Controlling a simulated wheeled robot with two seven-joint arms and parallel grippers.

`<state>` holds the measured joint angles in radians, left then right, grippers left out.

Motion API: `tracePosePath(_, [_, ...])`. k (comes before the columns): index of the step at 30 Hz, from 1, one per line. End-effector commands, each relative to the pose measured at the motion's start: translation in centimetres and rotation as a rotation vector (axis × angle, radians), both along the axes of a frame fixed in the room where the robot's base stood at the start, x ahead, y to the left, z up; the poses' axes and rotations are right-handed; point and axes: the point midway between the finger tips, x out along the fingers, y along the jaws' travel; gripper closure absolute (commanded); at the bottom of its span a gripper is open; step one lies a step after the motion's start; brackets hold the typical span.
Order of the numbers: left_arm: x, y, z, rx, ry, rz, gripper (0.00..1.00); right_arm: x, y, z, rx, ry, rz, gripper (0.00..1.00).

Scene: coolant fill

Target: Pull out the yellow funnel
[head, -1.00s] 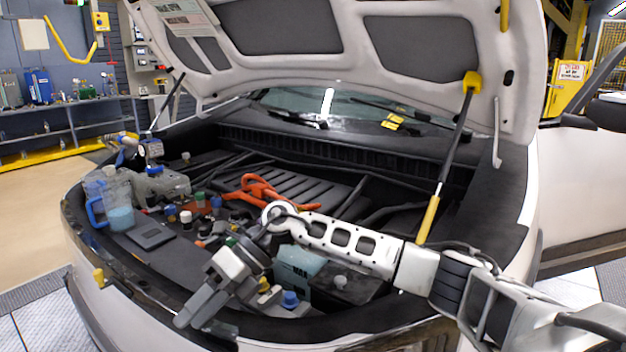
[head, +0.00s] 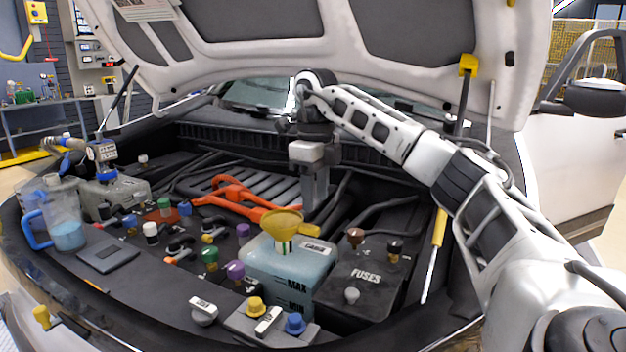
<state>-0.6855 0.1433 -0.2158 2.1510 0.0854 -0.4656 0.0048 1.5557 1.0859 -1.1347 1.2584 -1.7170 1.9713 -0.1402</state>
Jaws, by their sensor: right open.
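The yellow funnel (head: 282,222) stands upright, its spout going down into the top of the pale blue coolant tank (head: 270,268) with MAX marks. The spout's lower end is hidden inside. My right gripper (head: 315,207) points downward just behind and to the right of the funnel. Its jaws are open and empty; it looks apart from the funnel, though the exact depth gap is hard to judge. My left gripper is not in view.
A black fuse box (head: 362,282) sits right of the tank. Coloured caps stand in front, including a blue cap (head: 295,323). A jug of blue fluid (head: 66,232) stands at the left. The raised hood (head: 330,60) and its prop (head: 440,235) bound the space.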

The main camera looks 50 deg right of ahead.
Motion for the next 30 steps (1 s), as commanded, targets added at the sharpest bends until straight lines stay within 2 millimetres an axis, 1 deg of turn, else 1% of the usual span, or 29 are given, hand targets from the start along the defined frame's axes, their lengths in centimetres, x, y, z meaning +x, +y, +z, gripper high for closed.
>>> tracePosePath(1, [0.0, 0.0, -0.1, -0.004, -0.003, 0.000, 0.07, -0.1, -0.1, -1.2, 0.000, 0.004, -0.001, 0.58])
tracePosePath(9, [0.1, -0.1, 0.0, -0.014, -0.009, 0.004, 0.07, -0.1, 0.0, -6.5, 0.000, 0.003, -0.001, 0.58])
tracePosePath(12, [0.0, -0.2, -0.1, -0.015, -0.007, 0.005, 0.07, -0.1, 0.0, -8.2, 0.001, 0.002, 0.000, 0.58])
tracePosePath(15, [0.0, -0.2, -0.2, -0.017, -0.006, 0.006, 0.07, 0.0, 0.0, -9.4, 0.002, 0.002, 0.000, 0.58])
tracePosePath(18, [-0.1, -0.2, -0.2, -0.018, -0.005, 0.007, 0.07, 0.0, 0.0, -10.3, 0.001, 0.000, 0.000, 0.58])
tracePosePath(21, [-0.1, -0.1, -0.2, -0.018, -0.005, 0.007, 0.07, 0.0, 0.0, -10.7, 0.001, -0.001, 0.000, 0.58])
tracePosePath(30, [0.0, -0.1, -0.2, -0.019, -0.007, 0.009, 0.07, 0.0, 0.0, -10.9, 0.002, -0.002, 0.000, 0.58])
